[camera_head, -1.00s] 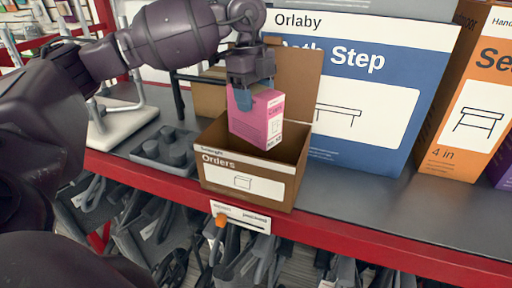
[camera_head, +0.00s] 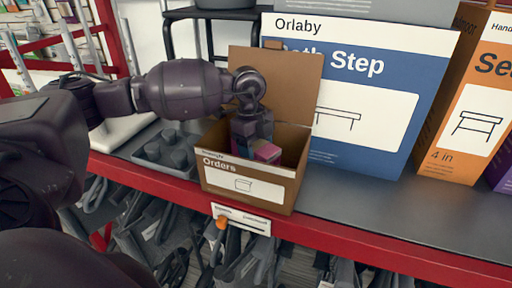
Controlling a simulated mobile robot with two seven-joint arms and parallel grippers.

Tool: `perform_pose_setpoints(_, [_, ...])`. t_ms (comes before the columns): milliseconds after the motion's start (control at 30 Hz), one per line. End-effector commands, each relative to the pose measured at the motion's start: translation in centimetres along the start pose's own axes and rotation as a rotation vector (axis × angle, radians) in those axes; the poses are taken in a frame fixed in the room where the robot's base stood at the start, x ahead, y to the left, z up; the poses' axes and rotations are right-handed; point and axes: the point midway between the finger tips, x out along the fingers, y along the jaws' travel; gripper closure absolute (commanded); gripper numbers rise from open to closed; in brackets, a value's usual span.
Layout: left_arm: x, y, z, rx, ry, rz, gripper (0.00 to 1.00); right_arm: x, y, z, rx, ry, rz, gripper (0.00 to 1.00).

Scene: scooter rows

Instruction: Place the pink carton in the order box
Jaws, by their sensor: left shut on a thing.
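The order box (camera_head: 243,188) is an open brown carton labelled "Orders" on the grey shelf, its back flap standing up. The pink carton (camera_head: 267,151) is down inside the box, and only its upper part shows above the front wall. My left gripper (camera_head: 252,143) reaches down into the box and is shut on the pink carton. Its fingertips are largely hidden. The carton's lower part is hidden, so I cannot tell if it touches the box floor. My right gripper is not in view.
A large blue "Bath Step" box (camera_head: 369,95) stands right of the order box, with an orange box (camera_head: 466,100) beyond it. A grey tray with round pegs (camera_head: 168,149) lies to the left. A red shelf edge (camera_head: 345,243) runs in front; the shelf at front right is clear.

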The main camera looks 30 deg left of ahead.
Motion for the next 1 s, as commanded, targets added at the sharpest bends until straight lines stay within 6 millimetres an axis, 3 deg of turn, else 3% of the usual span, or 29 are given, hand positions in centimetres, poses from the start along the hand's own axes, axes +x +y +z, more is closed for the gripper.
perform_pose_setpoints(333, [0.3, 0.0, 0.0, 0.000, 0.000, -0.002, 0.71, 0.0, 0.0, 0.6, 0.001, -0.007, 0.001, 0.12])
perform_pose_setpoints(367, [0.3, 0.0, 0.0, 0.000, 0.000, -0.001, 0.39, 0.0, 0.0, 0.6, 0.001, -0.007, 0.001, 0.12])
perform_pose_setpoints(500, [0.2, 0.0, 0.0, 0.000, 0.000, -0.001, 0.17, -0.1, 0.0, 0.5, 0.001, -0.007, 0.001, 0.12])
perform_pose_setpoints(833, [0.0, 0.0, 0.0, 0.000, 0.000, -0.001, 0.16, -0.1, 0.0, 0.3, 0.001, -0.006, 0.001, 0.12])
perform_pose_setpoints(1000, [-1.4, -0.1, 0.0, 0.000, 0.000, -0.004, 0.16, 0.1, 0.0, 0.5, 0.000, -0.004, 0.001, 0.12])
